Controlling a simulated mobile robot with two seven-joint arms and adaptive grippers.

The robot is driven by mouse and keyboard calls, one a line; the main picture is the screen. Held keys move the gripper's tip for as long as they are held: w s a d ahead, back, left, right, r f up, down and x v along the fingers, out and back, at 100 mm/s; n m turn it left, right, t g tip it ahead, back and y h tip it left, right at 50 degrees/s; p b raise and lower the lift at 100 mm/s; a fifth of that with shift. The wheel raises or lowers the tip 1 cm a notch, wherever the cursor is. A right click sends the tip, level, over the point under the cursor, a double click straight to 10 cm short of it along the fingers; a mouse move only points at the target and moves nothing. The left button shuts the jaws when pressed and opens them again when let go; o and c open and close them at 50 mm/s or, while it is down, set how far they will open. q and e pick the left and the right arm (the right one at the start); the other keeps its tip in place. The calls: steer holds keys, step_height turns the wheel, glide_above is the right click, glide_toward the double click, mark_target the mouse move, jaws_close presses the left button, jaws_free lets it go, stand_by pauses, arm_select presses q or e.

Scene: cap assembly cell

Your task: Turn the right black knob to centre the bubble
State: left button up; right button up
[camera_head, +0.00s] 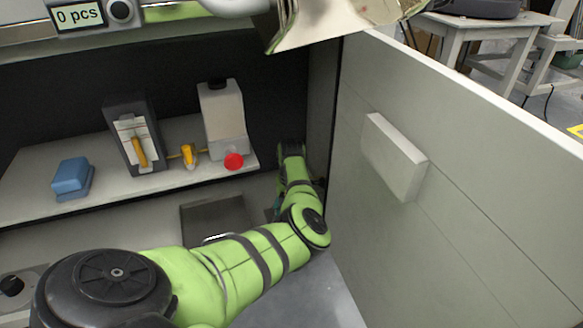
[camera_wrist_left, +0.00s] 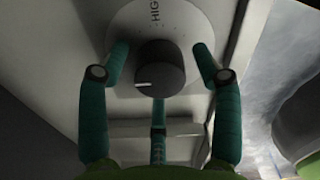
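A black knob (camera_wrist_left: 160,70) with a white pointer line sits on a round pale dial (camera_wrist_left: 148,25) in the left wrist view. Letters reading "HIG" show beside it. My left gripper (camera_wrist_left: 161,58) is open, with teal fingers on both sides of the knob and a third finger below it. Gaps show between the side fingers and the knob. In the head view my green arm hides most of this place. Another black knob (camera_head: 12,285) shows at the lower left edge of the head view. No bubble is visible. My right gripper is not in view.
A shelf (camera_head: 110,195) holds a blue box (camera_head: 71,178), a dark stand (camera_head: 122,120) and a white container (camera_head: 222,115) by a red button (camera_head: 233,161). A pale side wall (camera_head: 470,200) closes the right. A counter display (camera_head: 77,16) reads "0 pcs".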

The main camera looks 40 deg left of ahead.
arm_select(q)
steer(key=c, duration=0.7)
steer(key=n+p, duration=0.1)
steer(key=n, duration=0.3)
steer(key=shift+n, duration=0.4)
steer(key=n, duration=0.4)
steer(key=shift+n, duration=0.4)
steer(key=o, duration=1.2)
